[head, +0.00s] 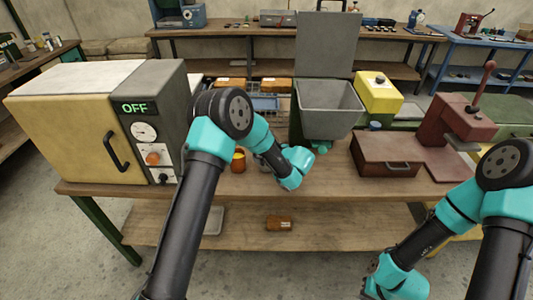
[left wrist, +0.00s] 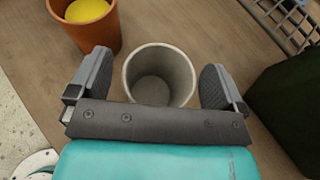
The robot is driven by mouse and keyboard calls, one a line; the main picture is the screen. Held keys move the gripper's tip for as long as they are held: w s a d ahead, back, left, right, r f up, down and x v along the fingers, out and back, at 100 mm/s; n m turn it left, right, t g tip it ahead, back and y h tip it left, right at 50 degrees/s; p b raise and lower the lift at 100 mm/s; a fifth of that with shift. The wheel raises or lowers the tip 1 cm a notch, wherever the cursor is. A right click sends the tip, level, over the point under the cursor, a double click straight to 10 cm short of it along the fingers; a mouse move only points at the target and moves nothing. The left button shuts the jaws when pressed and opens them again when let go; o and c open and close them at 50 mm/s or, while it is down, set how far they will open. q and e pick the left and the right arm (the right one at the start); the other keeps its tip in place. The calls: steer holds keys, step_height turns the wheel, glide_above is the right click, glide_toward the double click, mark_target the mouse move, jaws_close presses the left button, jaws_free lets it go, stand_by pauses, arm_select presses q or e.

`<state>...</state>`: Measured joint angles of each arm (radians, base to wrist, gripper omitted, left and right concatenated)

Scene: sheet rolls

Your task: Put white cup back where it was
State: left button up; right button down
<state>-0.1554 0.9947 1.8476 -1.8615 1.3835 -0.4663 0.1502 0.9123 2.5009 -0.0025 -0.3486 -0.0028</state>
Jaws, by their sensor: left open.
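The white cup (left wrist: 160,75) stands upright and empty on the wooden table (left wrist: 190,22) in the left wrist view. My left gripper (left wrist: 157,80) is open, with one finger on each side of the cup; whether either touches it I cannot tell. In the head view my left arm reaches over the table, and the cup is mostly hidden or too small to make out. My right gripper (head: 372,275) hangs low in front of the table at the lower right, and its jaw opening cannot be made out.
An orange cup with yellow contents (left wrist: 102,38) stands left of the white cup. A wire basket (left wrist: 292,22) and a dark block (left wrist: 290,110) are to its right. An oven (head: 75,120), a grey hopper (head: 328,112) and a brown press (head: 385,155) stand on the table.

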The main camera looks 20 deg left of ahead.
arm_select(q)
steer(key=shift+r, duration=0.15)
steer(key=shift+s+d+r, duration=0.1)
steer(key=shift+d+r, duration=0.05)
steer(key=shift+d, duration=0.05)
steer(key=v, duration=1.1)
steer(key=shift+d, duration=0.15)
steer(key=shift+s, duration=0.15)
stand_by(0.9)
